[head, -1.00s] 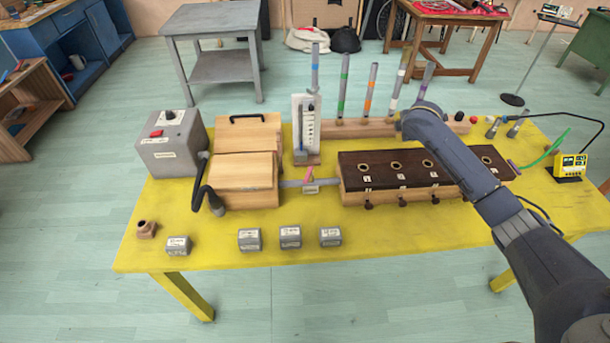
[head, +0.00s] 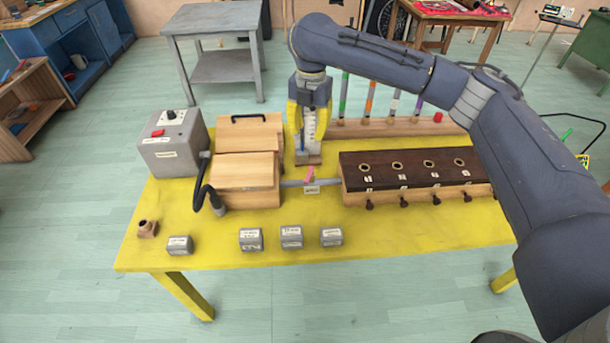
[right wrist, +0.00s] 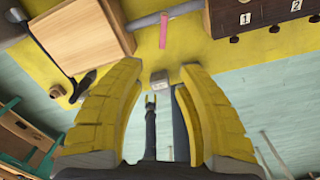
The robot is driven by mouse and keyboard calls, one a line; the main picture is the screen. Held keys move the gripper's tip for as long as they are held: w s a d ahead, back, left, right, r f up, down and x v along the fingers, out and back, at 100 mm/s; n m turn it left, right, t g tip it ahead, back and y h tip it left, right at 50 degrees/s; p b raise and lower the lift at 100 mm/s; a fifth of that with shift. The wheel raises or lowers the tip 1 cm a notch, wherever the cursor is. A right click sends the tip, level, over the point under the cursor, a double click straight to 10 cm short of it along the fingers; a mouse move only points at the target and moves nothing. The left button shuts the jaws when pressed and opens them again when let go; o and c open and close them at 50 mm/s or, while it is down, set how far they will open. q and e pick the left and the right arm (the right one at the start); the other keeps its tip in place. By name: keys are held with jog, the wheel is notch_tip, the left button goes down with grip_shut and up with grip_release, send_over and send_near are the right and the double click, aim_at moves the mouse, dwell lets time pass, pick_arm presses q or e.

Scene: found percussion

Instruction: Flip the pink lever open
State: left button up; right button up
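The pink lever (head: 309,174) is a small handle on the grey pipe (head: 291,183) between the wooden box and the dark-topped chest. It leans a little in the head view, with a white label below it. In the right wrist view the pink lever (right wrist: 163,30) shows upright near the top, beyond the fingertips. My right gripper (head: 309,135) has yellow fingers pointing down, above and behind the lever, in front of the white gauge board. In the right wrist view the right gripper (right wrist: 162,68) is open, with nothing between its fingers. My left gripper is not in view.
A wooden box (head: 247,182) with a black hose stands left of the lever. The dark-topped chest (head: 420,165) with holes and knobs stands right. The white gauge board (head: 311,130) is partly hidden behind my gripper. Several small grey blocks line the front; the yellow table (head: 350,222) has free room there.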

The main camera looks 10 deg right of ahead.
aim_at(308, 178)
jog(key=f, duration=1.7)
jog(key=shift+s+a, duration=0.1)
jog(key=shift+s, duration=0.25)
jog(key=shift+c, duration=0.4)
grip_shut()
